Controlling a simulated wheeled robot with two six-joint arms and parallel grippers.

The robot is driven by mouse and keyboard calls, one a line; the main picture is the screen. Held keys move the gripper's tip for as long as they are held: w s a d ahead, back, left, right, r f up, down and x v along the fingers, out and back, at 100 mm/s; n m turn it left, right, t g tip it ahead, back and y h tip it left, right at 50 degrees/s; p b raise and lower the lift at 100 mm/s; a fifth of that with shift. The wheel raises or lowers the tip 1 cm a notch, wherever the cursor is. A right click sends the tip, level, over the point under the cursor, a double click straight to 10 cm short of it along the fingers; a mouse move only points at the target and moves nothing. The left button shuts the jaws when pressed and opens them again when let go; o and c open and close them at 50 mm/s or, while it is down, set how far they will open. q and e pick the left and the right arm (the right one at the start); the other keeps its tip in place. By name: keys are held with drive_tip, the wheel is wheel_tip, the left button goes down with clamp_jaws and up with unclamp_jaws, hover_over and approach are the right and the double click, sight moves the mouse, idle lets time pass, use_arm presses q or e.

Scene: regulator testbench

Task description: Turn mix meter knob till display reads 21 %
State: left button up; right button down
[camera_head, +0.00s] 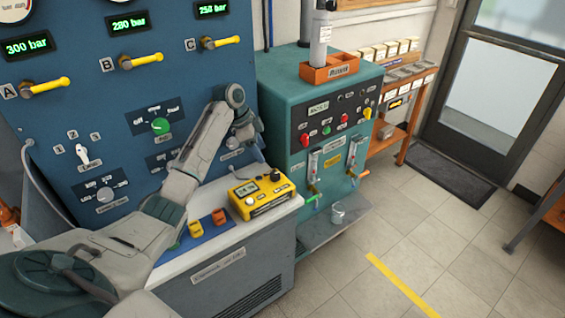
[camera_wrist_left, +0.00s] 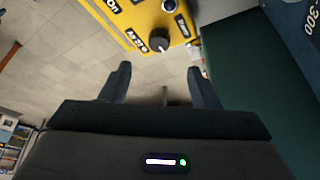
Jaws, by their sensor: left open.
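The yellow mix meter (camera_head: 262,200) lies on the white top of the low cabinet. Its small display (camera_head: 246,188) is too small to read in the head view. A dark knob (camera_head: 275,175) sits at its far right corner. In the wrist view the yellow meter (camera_wrist_left: 135,18) is at the top edge, and the knob (camera_wrist_left: 158,41) with its pointer line faces me; the display is out of that frame. My left gripper (camera_wrist_left: 159,78) is open and empty, its fingertips apart on either side below the knob in the picture, not touching it. My right gripper is not in view.
A blue panel (camera_head: 110,100) with yellow-handled valves, gauges and dials rises behind the cabinet. Small yellow and orange blocks (camera_head: 218,216) stand left of the meter. A teal testbench (camera_head: 285,90) stands to the right.

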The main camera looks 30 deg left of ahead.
use_arm(q)
drive_tip(key=p, duration=0.2)
hover_over(274, 174)
drive_tip(key=s+a, duration=0.2)
wheel_tip(274, 174, down, 4)
drive_tip(key=shift+w+f, duration=0.15)
drive_tip(key=x, duration=0.3)
drive_tip(key=shift+w+f, duration=0.1)
drive_tip(key=shift+w, duration=0.1)
drive_tip(key=shift+p+x, duration=0.4)
drive_tip(key=shift+x, duration=0.5)
drive_tip(key=shift+f, duration=0.2)
drive_tip(key=shift+c, duration=1.1)
drive_tip(key=c, duration=0.8)
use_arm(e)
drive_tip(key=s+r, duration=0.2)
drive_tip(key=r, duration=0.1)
